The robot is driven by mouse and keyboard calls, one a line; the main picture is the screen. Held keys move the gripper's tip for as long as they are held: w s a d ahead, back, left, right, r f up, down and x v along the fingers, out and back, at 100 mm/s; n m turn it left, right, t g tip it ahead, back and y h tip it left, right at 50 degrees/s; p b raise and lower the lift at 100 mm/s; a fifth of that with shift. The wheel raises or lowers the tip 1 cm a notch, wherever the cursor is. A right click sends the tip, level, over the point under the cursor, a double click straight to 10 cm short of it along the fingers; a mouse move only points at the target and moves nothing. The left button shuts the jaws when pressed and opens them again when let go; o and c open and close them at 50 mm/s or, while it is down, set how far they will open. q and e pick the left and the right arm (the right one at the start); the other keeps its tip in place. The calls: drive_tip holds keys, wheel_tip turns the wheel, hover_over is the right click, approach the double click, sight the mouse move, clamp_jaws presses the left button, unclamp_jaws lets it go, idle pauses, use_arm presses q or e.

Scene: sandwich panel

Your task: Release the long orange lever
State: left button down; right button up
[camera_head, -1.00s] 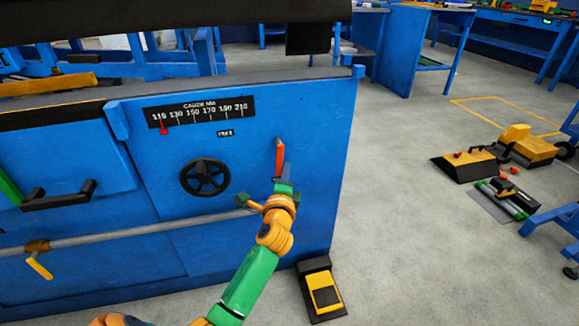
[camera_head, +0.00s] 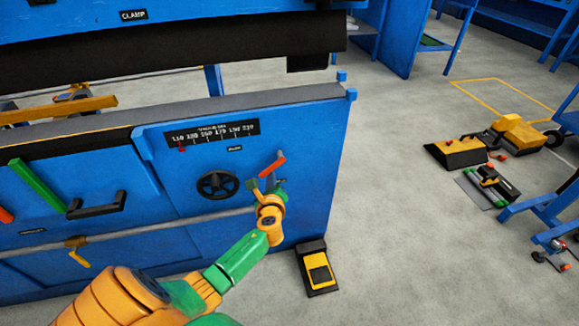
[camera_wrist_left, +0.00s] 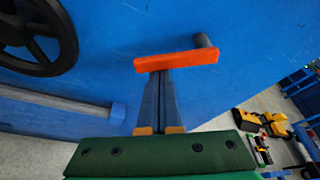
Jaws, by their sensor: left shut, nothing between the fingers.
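An orange lever (camera_head: 272,166) is on the blue panel's right part, near its right edge, tilted with its upper end to the right. In the left wrist view the orange lever (camera_wrist_left: 165,63) lies nearly level, with a grey round pivot (camera_wrist_left: 205,42) at its right end. My left gripper (camera_head: 266,184) is at the panel just below the lever. In the wrist view its fingers (camera_wrist_left: 161,78) are shut together with nothing between them. Their tips are at the lever's lower edge, left of its middle; I cannot tell whether they touch. My right gripper is not in view.
A black handwheel (camera_head: 217,185) is left of the lever, under a gauge scale (camera_head: 211,134). A green lever (camera_head: 38,186), a black handle (camera_head: 97,206) and a grey rail (camera_head: 150,228) are further left. A yellow and black pedal (camera_head: 319,270) stands on the floor below.

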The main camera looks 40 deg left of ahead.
sight(264, 173)
use_arm(q)
drive_tip(key=p, duration=0.1)
drive_tip(key=r+m+p, duration=0.1)
drive_tip(key=m+g+p, duration=0.1)
drive_tip(key=shift+s+a+r, duration=0.3)
drive_tip(key=shift+s+r, duration=0.05)
drive_tip(key=shift+r, duration=0.05)
drive_tip(key=m+p, duration=0.1)
drive_tip(key=r+m+g+y+p, duration=0.1)
drive_tip(key=shift+s+a+p, duration=0.2)
drive_tip(key=shift+s+p, duration=0.05)
drive_tip(key=shift+p, duration=0.05)
drive_tip(key=shift+s+r+p, duration=0.1)
drive_tip(key=shift+r+p, duration=0.05)
drive_tip(key=shift+p, duration=0.3)
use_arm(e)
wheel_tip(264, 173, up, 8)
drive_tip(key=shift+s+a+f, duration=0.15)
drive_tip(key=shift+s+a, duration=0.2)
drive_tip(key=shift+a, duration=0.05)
use_arm(q)
drive_tip(key=shift+a, duration=0.1)
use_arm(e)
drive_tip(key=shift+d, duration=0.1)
